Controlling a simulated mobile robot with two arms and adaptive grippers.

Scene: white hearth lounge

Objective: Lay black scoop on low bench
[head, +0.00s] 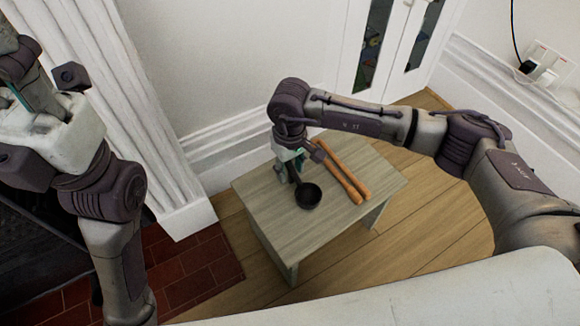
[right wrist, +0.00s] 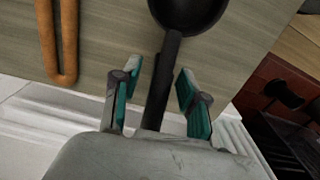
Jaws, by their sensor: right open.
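The black scoop (head: 308,196) is at the low bench (head: 275,226), its round bowl toward the bench's front and its handle running back under my right gripper (head: 292,171). It appears to rest on the bench top. In the right wrist view, the scoop's handle (right wrist: 166,75) runs between the two spread fingers of my right gripper (right wrist: 160,72), with a gap on each side. The bowl lies beyond the fingertips at the top edge. My left gripper (head: 45,85) is raised at the far left, away from the bench; its finger opening is unclear.
Brown wooden tongs (head: 343,171) lie on the bench right of the scoop and also show in the right wrist view (right wrist: 66,45). The bench's front and right parts are clear. White wall moulding (head: 205,150) stands close behind the bench. A brick hearth (head: 190,275) lies to its left.

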